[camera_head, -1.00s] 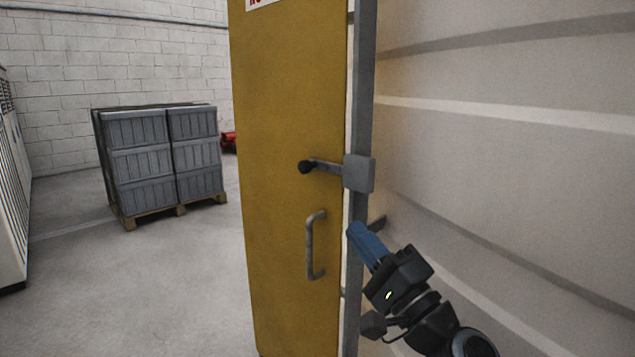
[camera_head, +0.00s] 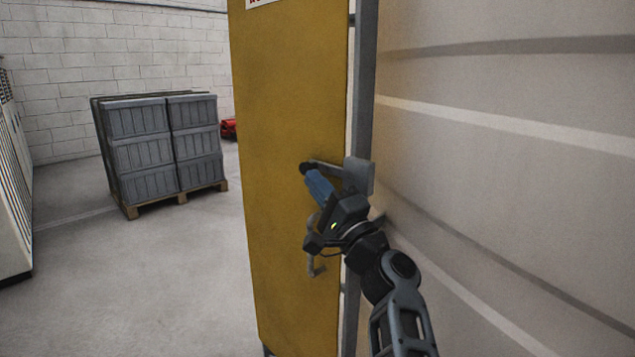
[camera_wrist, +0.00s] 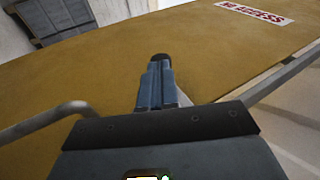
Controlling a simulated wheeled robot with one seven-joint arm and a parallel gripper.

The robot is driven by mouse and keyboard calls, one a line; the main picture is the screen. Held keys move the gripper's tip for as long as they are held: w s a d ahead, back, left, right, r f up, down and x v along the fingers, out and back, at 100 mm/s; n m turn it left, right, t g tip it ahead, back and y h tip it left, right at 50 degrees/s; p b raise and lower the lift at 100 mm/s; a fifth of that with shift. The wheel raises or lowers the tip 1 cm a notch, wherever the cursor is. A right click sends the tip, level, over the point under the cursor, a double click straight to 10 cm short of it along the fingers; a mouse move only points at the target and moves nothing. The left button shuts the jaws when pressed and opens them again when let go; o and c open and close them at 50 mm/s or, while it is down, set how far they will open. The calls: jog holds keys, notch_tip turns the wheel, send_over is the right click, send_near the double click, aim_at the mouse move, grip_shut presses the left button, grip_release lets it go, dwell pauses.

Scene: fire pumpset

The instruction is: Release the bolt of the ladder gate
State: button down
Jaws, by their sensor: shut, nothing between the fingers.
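The yellow ladder gate (camera_head: 290,120) stands upright against a grey post (camera_head: 364,90). Its bolt (camera_head: 330,168) is a grey bar with a black knob (camera_head: 306,168) at the left end, running into a grey housing (camera_head: 359,176) on the post. My gripper (camera_head: 312,174) is shut and empty, its blue fingertips just below the bolt's knob. In the wrist view the black knob (camera_wrist: 160,57) shows right beyond the fingertips (camera_wrist: 157,66); whether they touch is unclear. The bolt's bar is mostly hidden there by the fingers.
A grey pull handle (camera_head: 315,265) sits on the gate below the bolt, partly behind my gripper. A pallet of grey crates (camera_head: 165,150) stands at the left back. A large pale curved wall (camera_head: 500,150) fills the right. The floor at left is open.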

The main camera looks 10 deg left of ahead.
aim_at(299, 177)
jog(key=w+a+b, duration=0.1)
jog(key=a+b, duration=0.1)
jog(key=b, duration=0.1)
jog(key=w+a+b, duration=0.2)
jog(key=b, duration=0.2)
jog(key=shift+r, duration=0.15)
dwell(0.3)
jog(key=shift+r, duration=0.1)
